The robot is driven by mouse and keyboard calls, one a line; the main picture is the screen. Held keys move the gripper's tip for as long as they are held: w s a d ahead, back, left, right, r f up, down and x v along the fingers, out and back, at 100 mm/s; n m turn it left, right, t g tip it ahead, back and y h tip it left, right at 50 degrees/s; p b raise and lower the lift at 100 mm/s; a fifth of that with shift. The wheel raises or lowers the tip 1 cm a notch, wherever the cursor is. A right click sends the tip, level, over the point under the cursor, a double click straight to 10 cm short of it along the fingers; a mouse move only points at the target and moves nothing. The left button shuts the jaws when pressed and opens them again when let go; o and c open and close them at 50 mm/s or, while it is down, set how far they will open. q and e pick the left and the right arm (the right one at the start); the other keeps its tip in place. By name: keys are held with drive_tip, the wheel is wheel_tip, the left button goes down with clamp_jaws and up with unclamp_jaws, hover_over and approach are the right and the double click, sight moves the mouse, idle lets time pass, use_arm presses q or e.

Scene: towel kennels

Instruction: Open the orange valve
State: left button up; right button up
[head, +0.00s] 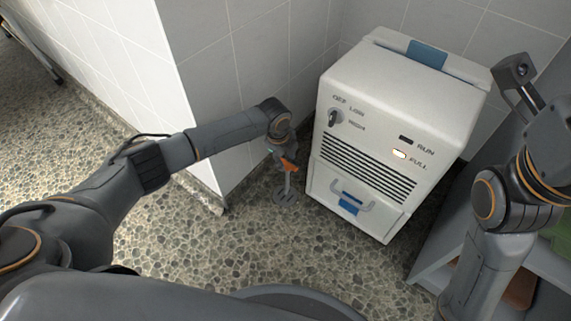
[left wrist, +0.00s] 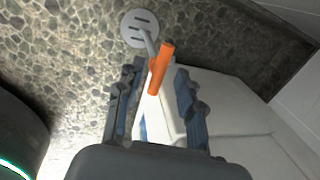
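The orange valve (head: 290,164) is a small orange handle on a thin grey stem that rises from a round slotted drain plate (head: 285,197) on the floor. In the left wrist view the orange handle (left wrist: 161,68) is tilted and shows between and just beyond the fingertips. My left gripper (head: 284,154) reaches down at the valve. Its two fingers are apart in the left wrist view (left wrist: 155,88), with a gap on both sides of the handle. I cannot tell whether either finger touches it. Part of my right gripper (head: 515,76) seems to show at the right edge; its opening is unclear.
A white machine (head: 390,105) with a knob, vents and a blue-marked drawer handle stands right beside the valve. A tiled wall corner (head: 205,120) is close on the left. A grey shelf (head: 438,235) stands at the right. The pebbled floor (head: 165,240) in front is clear.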

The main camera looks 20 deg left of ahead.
use_arm(q)
drive_tip(key=shift+f, duration=0.4)
clamp_jaws()
drive_tip(key=shift+r, duration=0.1)
